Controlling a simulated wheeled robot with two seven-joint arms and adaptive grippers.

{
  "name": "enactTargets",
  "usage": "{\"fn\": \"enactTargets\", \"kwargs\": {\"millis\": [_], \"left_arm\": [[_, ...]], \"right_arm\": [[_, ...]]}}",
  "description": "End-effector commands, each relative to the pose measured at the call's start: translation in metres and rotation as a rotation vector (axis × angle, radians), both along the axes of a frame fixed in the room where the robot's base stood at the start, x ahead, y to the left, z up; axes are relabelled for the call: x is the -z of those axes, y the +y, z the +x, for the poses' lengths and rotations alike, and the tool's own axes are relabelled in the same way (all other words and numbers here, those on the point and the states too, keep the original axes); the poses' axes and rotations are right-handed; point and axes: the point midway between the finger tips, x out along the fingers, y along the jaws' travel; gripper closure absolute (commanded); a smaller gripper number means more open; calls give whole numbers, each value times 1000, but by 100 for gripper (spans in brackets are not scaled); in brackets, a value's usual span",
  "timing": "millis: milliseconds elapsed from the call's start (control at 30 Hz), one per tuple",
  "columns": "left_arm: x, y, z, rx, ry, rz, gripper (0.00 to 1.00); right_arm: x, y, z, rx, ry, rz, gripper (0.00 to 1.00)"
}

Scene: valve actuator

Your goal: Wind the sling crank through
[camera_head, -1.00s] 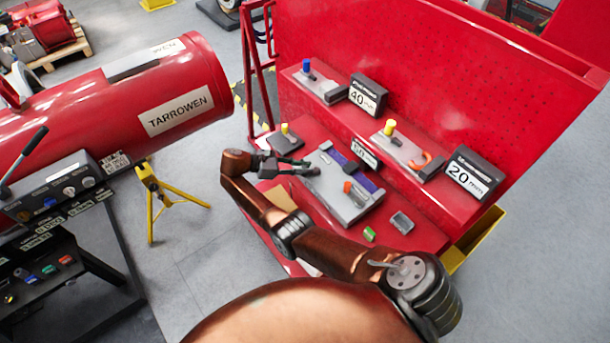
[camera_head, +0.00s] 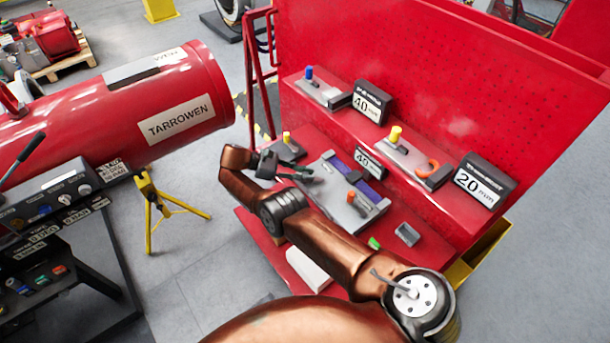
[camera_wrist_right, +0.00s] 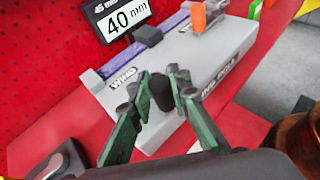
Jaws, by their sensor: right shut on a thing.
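The grey sling unit (camera_head: 340,213) with its purple strap (camera_head: 371,190) sits on the red bench. In the right wrist view it shows as a grey block (camera_wrist_right: 222,62) with an orange handle (camera_wrist_right: 197,16) at the far end. A dark crank knob (camera_wrist_right: 162,94) stands at its near end. My right gripper (camera_head: 303,173) is at the near left end of the unit. In the wrist view its green fingers stand on both sides of the knob, shut on it. The crank arm below is mostly hidden. My left gripper is out of view.
A display (camera_head: 370,163) behind the unit reads 40 mm. The upper shelf holds signs reading 40 mm (camera_head: 372,102) and 20 mm (camera_head: 484,181), with blue- and yellow-knobbed fixtures. A yellow-knobbed fixture (camera_head: 284,150) sits left of the gripper. A grey box (camera_head: 407,235) lies right.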

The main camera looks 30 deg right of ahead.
Motion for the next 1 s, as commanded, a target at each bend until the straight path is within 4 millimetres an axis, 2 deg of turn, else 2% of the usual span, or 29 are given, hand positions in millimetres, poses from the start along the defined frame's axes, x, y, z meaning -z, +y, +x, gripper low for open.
{"fn": "enactTargets", "kwargs": {"millis": [167,200,467,1000], "left_arm": [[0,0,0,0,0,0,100],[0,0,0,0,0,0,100],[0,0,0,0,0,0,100],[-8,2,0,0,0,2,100]], "right_arm": [[3,-1,-2,3,6,4,100],[3,0,-2,3,6,3,82],[2,0,-1,2,4,1,64],[1,-2,-1,-34,1,-3,64]]}}
